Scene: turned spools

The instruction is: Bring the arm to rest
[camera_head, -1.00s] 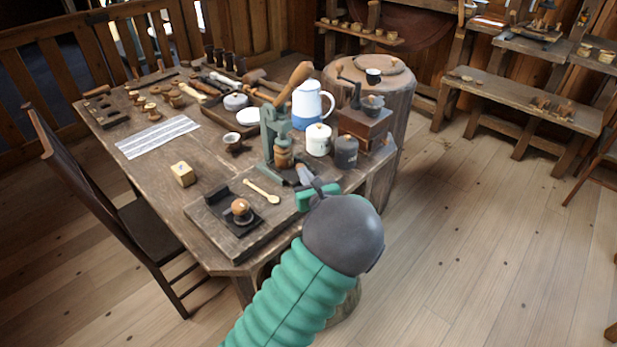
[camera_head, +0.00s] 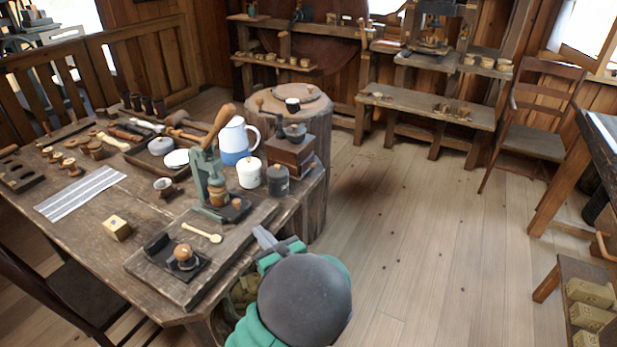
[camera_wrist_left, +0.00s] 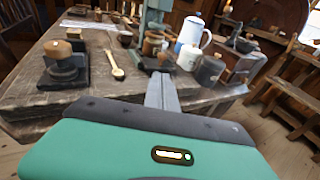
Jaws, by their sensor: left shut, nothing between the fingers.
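My left gripper (camera_head: 266,239) is shut and empty. In the head view it is at the near right edge of the wooden workbench (camera_head: 150,222), with its arm coming up from the bottom. In the left wrist view its shut fingers (camera_wrist_left: 162,92) point toward the bench edge and touch nothing that I can see. My right gripper is not in view.
A white and blue jug (camera_head: 238,140), a white canister (camera_head: 249,172), a dark canister (camera_head: 278,180) and a coffee grinder (camera_head: 291,153) stand near the bench's right edge. A round stump table (camera_head: 317,130) stands behind. The floor (camera_head: 420,230) to the right is clear.

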